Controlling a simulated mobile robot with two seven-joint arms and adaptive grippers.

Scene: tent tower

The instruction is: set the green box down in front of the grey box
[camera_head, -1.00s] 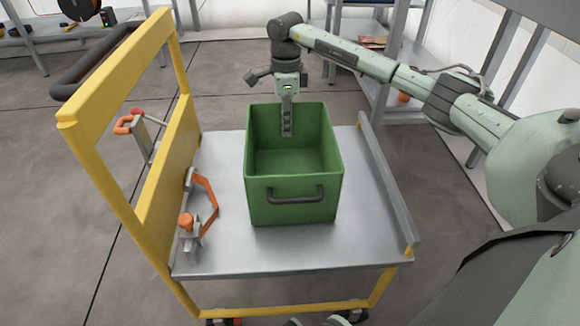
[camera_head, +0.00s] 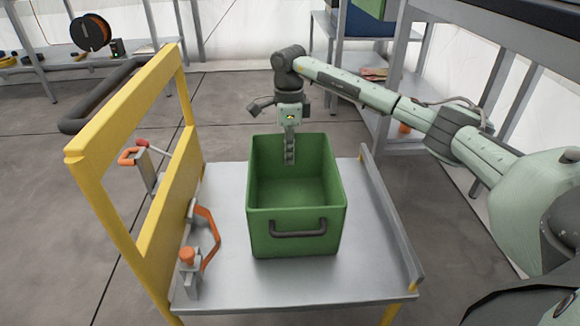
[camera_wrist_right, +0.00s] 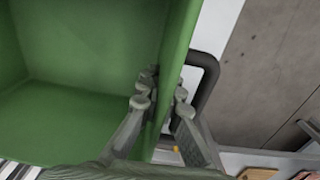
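The green box (camera_head: 295,245) is an open bin with a dark handle on its near side. It stands upright on the grey top of a yellow-framed cart (camera_head: 230,290). My right gripper (camera_head: 290,160) reaches down at the box's far wall. In the right wrist view, its fingers (camera_wrist_right: 165,98) lie on both sides of the green wall (camera_wrist_right: 75,65), close against it, beside the far dark handle (camera_wrist_right: 207,85). It looks shut on that wall. I see no grey box. My left gripper is not in view.
The cart has a yellow frame (camera_head: 125,110) at the left and a raised edge (camera_head: 392,220) at the right. Orange-handled clamps (camera_head: 205,240) sit by the frame. Shelves with a blue box (camera_head: 370,22) stand at the back right. A black reel (camera_head: 90,32) stands back left.

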